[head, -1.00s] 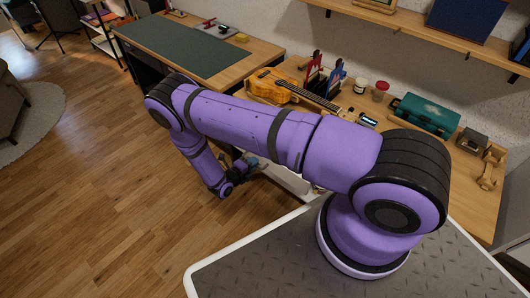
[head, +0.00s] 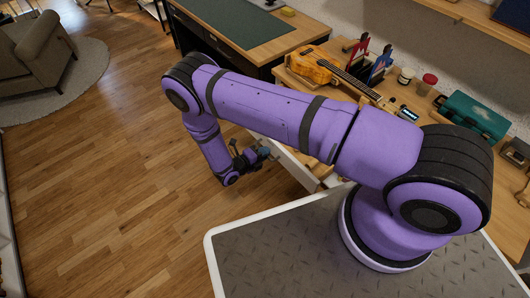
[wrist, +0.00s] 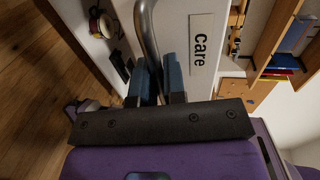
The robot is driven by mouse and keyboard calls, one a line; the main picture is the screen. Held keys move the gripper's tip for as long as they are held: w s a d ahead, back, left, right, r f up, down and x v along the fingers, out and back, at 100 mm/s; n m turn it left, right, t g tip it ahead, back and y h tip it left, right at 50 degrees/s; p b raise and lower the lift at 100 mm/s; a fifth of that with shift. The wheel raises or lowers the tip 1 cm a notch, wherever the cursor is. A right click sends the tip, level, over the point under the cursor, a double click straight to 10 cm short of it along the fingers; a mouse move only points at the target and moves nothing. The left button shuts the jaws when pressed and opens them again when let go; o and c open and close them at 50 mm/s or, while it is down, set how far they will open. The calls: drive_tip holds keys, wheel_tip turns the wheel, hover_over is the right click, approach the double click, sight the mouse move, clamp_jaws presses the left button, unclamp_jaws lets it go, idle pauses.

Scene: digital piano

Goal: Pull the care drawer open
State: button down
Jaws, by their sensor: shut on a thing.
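The care drawer has a white front (wrist: 222,22) with a "care" label (wrist: 199,44), turned sideways in the wrist view. A curved grey metal handle (wrist: 146,32) stands off this front. My gripper (wrist: 156,74) is shut on the handle, with a blue fingertip on each side of it. In the head view my gripper (head: 258,156) is low in front of the desk, partly hidden by its own parts. A white drawer side (head: 296,170) stands out from the desk there, so the drawer looks at least partly open. My arm hides part of it.
The desk (head: 343,60) holds a ukulele (head: 316,66), a teal case (head: 474,117) and small jars. Another desk with a green mat (head: 235,22) stands behind. In the wrist view a roll (wrist: 101,24) lies on a white surface beside the handle. The wooden floor (head: 110,200) at left is clear.

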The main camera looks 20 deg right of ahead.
drive_tip(key=c, duration=1.2)
unclamp_jaws()
drive_tip(key=v, duration=1.1)
